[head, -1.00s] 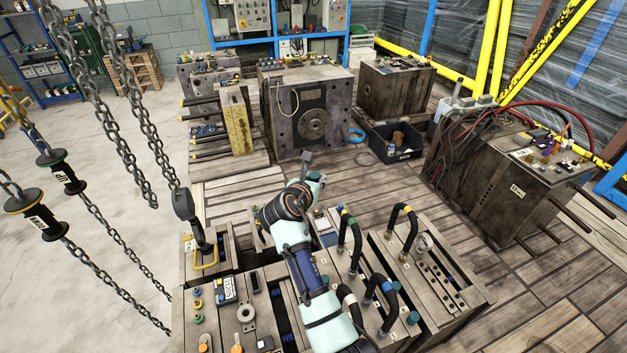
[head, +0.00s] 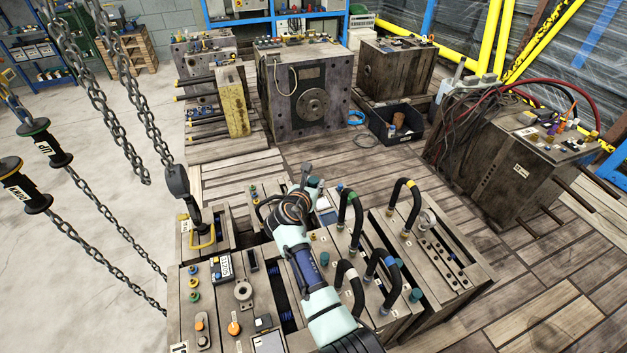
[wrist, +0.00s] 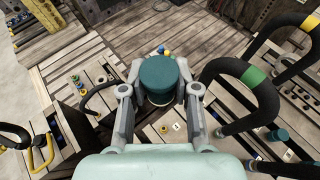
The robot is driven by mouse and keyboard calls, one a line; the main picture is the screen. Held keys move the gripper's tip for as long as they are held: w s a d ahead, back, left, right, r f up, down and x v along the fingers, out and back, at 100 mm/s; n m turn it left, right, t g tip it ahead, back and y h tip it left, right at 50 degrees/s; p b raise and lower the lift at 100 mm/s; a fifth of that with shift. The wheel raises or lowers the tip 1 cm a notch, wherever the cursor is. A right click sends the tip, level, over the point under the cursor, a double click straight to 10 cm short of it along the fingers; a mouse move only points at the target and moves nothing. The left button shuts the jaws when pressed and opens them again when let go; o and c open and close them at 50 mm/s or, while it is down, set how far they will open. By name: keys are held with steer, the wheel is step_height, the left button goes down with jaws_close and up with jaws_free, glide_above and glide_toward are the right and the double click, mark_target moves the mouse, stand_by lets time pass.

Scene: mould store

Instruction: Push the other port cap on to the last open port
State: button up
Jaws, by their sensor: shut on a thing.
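My gripper (wrist: 160,85) is shut on a dark teal port cap (wrist: 158,76), with one finger on each side. The cap looks upright, and a pale ring shows under its front edge. Whether it touches anything below is hidden. In the head view my gripper (head: 308,180) is above the far part of the front mould (head: 405,315), and the cap (head: 314,182) shows just past it. Another teal cap (head: 415,295) sits on the right side of this mould; it also shows in the wrist view (wrist: 276,136). I cannot make out the open port; it may be hidden below the held cap.
Black looped hoses with green (wrist: 253,77) and yellow (wrist: 310,22) bands rise close to the right of my gripper. Beyond lies bare plank floor (head: 240,170), with a black crate (head: 396,125) farther off.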

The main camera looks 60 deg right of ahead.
steer(key=b, duration=1.4)
glide_above(313, 234)
step_height(313, 234, down, 21)
steer(key=shift+s+d+f, duration=0.1)
steer(key=shift+f, duration=0.9)
steer(key=shift+f, duration=0.35)
steer(key=shift+f, duration=0.55)
steer(key=shift+f, duration=0.6)
stand_by(1.6)
steer(key=o, duration=1.1)
steer(key=v, duration=1.2)
